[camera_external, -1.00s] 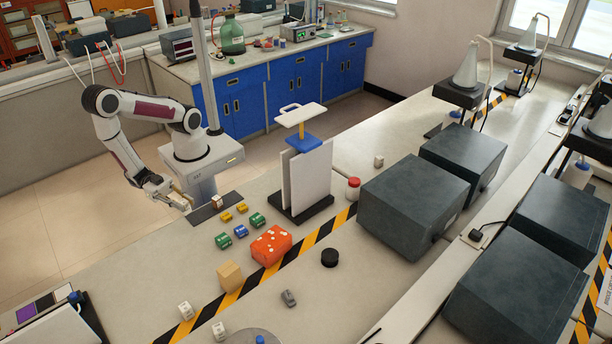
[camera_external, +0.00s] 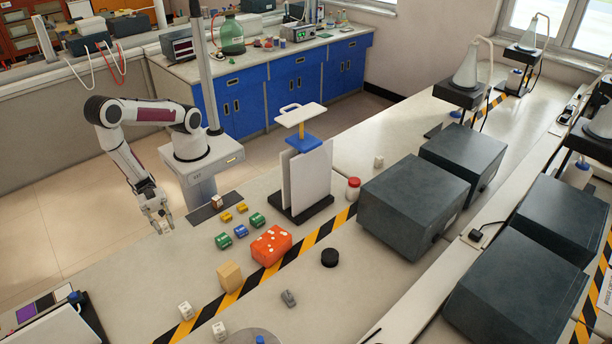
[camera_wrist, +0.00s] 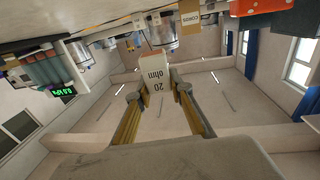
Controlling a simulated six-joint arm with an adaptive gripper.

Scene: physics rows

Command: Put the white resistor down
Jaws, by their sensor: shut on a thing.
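My gripper (camera_external: 162,224) hangs beside the near-left edge of the bench in the external view. In the wrist view my gripper (camera_wrist: 157,92) is shut on the white resistor (camera_wrist: 157,70), a white block marked "20 ohm", held between the two fingertips. The resistor (camera_external: 166,231) shows small and pale at the fingertips in the external view. I cannot tell its exact height above the bench.
A black strip (camera_external: 203,215) with a small block (camera_external: 217,202) lies right of my gripper. Green, blue and yellow parts, an orange block (camera_external: 271,246) and a tan cube (camera_external: 230,276) stand further right. The bench (camera_external: 150,270) below my gripper is bare.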

